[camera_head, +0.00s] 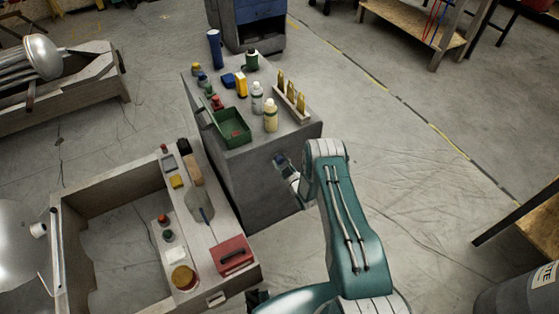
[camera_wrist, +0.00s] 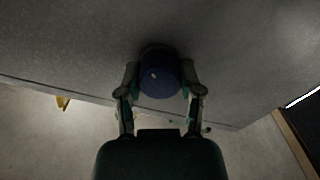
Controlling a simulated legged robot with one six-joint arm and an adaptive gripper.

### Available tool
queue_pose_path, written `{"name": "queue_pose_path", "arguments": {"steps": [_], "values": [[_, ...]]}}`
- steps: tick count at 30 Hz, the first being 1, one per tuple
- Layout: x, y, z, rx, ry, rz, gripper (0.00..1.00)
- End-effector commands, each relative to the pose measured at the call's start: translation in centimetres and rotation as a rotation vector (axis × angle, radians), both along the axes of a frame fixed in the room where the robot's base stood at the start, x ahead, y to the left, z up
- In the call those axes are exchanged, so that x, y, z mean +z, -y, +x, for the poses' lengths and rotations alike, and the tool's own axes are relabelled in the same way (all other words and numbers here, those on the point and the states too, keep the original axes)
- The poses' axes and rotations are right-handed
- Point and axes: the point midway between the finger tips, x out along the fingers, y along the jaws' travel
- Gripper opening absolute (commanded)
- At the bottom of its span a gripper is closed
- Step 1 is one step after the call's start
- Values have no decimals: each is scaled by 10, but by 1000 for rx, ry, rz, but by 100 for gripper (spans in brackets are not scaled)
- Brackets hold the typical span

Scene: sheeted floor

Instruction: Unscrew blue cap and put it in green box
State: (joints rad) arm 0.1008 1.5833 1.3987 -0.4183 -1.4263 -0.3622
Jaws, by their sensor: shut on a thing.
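My gripper (camera_wrist: 160,88) is shut on a dark blue round cap (camera_wrist: 160,74), one finger on each side of it. In the wrist view the cap is in front of a grey surface; what lies behind it is hidden. The cap cannot be made out clearly there. The green box (camera_head: 236,141) is an open tray on the cabinet top, near its front left edge, to the left of and above my gripper.
White bottles (camera_head: 270,115), a yellow bottle (camera_head: 241,84), a tall blue cylinder (camera_head: 215,48) and a rack of yellow pieces (camera_head: 291,96) crowd the cabinet top. A low bench with a red box (camera_head: 233,255) stands at the lower left. Floor to the right (camera_head: 420,190) is clear.

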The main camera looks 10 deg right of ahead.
Motion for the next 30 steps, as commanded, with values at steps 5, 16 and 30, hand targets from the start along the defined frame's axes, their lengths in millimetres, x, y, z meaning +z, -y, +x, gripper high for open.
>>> {"name": "queue_pose_path", "arguments": {"steps": [5, 16, 30], "values": [[0, -1, 0, 1, 62, -186, 0], [0, -1, 0, 1, 190, -579, 0], [0, -1, 0, 2, 353, -1077, 0]]}}
